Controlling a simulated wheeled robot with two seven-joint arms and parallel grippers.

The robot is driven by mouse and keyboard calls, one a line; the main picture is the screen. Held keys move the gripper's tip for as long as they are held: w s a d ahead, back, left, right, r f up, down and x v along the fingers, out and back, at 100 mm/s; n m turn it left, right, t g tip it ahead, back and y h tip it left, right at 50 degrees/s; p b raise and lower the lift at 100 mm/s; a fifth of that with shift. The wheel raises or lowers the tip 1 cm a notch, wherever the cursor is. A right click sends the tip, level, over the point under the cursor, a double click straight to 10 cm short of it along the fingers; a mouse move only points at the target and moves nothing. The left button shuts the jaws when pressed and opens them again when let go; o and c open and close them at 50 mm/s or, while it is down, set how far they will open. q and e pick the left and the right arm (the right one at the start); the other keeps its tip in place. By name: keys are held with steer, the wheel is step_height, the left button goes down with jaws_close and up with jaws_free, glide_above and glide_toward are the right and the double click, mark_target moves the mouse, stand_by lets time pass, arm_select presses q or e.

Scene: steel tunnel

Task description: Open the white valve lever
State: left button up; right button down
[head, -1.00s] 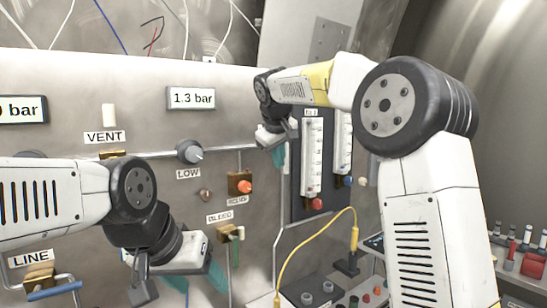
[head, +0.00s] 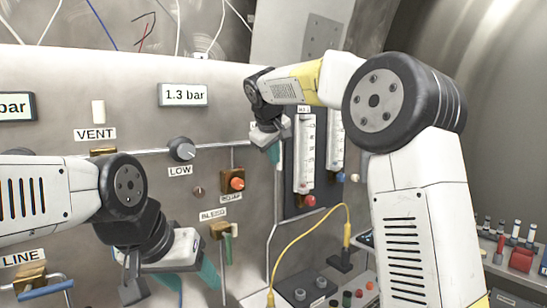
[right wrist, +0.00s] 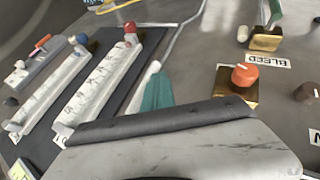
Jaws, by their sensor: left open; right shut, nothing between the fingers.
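The white lever (head: 98,111) stands upright on the panel at the upper left of the head view, above the VENT label (head: 95,134). A brass body (head: 103,152) shows just under that label, partly hidden behind my left arm. My left gripper (head: 192,280) is open and empty, low in the head view, below and to the right of the lever. My right gripper (head: 273,152) is shut and empty beside the gauge board, well right of the lever. Its teal fingertips (right wrist: 157,92) also show in the right wrist view, touching nothing I can make out.
A LOW knob (head: 181,149), an orange relief knob (head: 236,183) and a green-handled BLEED valve (head: 227,231) sit on the panel. A blue-handled LINE valve (head: 44,284) is at lower left. Flow gauges (head: 304,155) and a yellow cable (head: 311,227) are to the right.

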steer(key=shift+f, duration=0.15)
steer(key=w+d+n+t+h, duration=0.3)
steer(key=d+n+t+h, duration=0.2)
steer(key=t, duration=0.5)
steer(key=shift+w+r+h, duration=0.3)
steer(key=shift+w+h, duration=0.05)
steer(key=shift+h, duration=1.05)
steer(key=shift+d+r, duration=0.1)
